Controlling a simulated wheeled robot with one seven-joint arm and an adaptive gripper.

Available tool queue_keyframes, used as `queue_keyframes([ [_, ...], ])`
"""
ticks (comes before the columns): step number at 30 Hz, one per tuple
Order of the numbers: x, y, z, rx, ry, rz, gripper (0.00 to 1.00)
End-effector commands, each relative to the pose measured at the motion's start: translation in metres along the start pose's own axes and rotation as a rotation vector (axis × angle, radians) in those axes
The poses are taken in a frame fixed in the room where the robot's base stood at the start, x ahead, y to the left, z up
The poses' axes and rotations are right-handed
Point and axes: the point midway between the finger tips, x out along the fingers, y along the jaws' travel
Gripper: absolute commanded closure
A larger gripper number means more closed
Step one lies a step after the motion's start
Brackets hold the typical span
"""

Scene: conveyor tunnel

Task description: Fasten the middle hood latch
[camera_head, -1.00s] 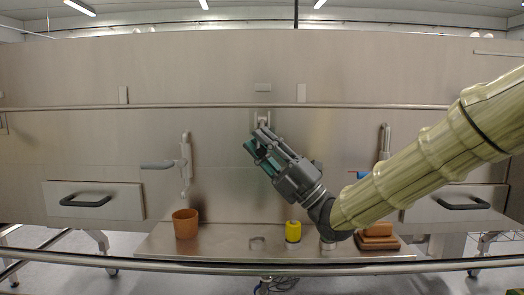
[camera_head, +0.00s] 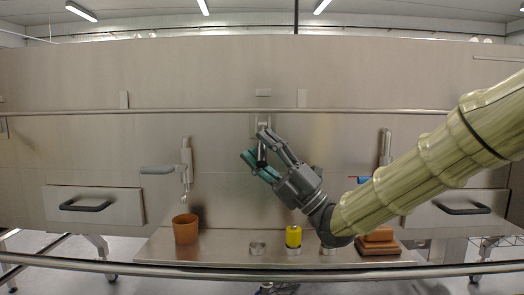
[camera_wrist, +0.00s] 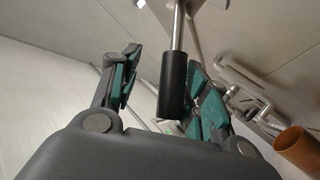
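The middle latch (camera_head: 263,121) is on the hood's metal front, straight ahead; its lower part is largely hidden by my gripper. In the wrist view its black cylindrical handle (camera_wrist: 172,86) hangs from a shiny rod between my fingers. My gripper (camera_head: 259,147) is open with teal pads on either side of the handle. In the wrist view my gripper (camera_wrist: 160,88) shows a clear gap between the left pad and the handle. The handle lies close to the right pad; contact cannot be told.
A left latch (camera_head: 186,160) has a grey handle out to the left. A right latch (camera_head: 385,143) is partly hidden by my arm. Below, a shelf (camera_head: 220,254) carries an orange cup (camera_head: 185,230), a yellow cylinder (camera_head: 293,237) and brown blocks (camera_head: 379,243). A long rail (camera_head: 200,109) crosses above.

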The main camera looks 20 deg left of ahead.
Motion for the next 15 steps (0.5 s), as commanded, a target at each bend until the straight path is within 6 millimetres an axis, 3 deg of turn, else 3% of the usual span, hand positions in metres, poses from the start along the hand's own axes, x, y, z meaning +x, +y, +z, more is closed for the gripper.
queue_keyframes([
  [5, -0.017, 0.001, 0.002, -0.001, -0.003, 0.001, 0.57],
  [15, -0.078, 0.000, 0.002, 0.000, -0.004, 0.000, 0.57],
])
